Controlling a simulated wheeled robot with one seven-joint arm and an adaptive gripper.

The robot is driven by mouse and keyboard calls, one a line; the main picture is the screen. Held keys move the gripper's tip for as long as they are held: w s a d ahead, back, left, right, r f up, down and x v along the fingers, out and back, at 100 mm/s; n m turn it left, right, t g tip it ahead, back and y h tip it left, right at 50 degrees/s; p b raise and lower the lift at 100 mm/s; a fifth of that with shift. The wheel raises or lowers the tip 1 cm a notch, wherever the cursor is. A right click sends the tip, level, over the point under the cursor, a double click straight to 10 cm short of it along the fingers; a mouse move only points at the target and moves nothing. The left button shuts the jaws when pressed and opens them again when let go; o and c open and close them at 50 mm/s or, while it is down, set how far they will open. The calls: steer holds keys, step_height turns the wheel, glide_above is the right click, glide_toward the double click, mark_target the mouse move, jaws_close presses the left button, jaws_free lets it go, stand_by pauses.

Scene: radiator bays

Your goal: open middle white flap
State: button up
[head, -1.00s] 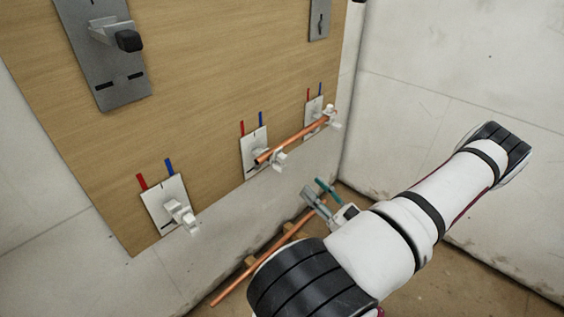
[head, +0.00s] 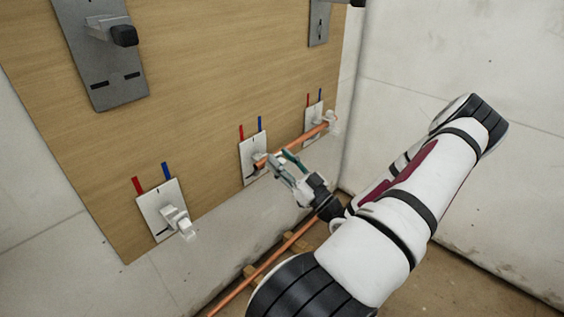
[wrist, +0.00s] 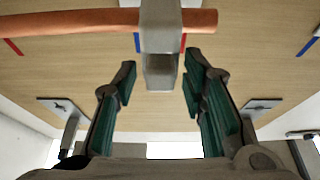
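The middle white plate (head: 247,158) is low on the wooden board, with a red and a blue mark above it. Its pale flap (wrist: 160,65) shows in the wrist view, centred between the fingers near their tips; in the head view my gripper largely hides it. My gripper (head: 277,160) is at this plate with its green-padded fingers open. In the wrist view the fingers (wrist: 160,78) stand apart on both sides of the flap, with visible gaps. A copper pipe (head: 303,138) runs from the middle plate to the right plate, and passes behind the flap in the wrist view (wrist: 65,22).
The left white plate (head: 155,215) has its own white flap (head: 177,221). The right white plate (head: 313,118) is near the wall corner. Grey plates with handles (head: 105,60) are higher on the board. Another copper pipe (head: 265,265) lies below, near the floor.

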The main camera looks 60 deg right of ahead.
steer(key=shift+c, duration=0.5)
jaws_close()
steer(key=p, duration=0.1)
steer(key=r+g+p, duration=0.1)
steer(key=shift+w+p, duration=0.2)
steer(key=shift+p, duration=0.15)
steer(key=shift+w+f+g+y+p, duration=0.1)
steer(key=shift+g+y+p, duration=0.2)
steer(key=shift+g+p, duration=0.55)
steer(key=shift+d, duration=0.1)
steer(key=shift+o, duration=0.5)
jaws_free()
steer(key=v, duration=1.2)
steer(key=shift+f, duration=0.15)
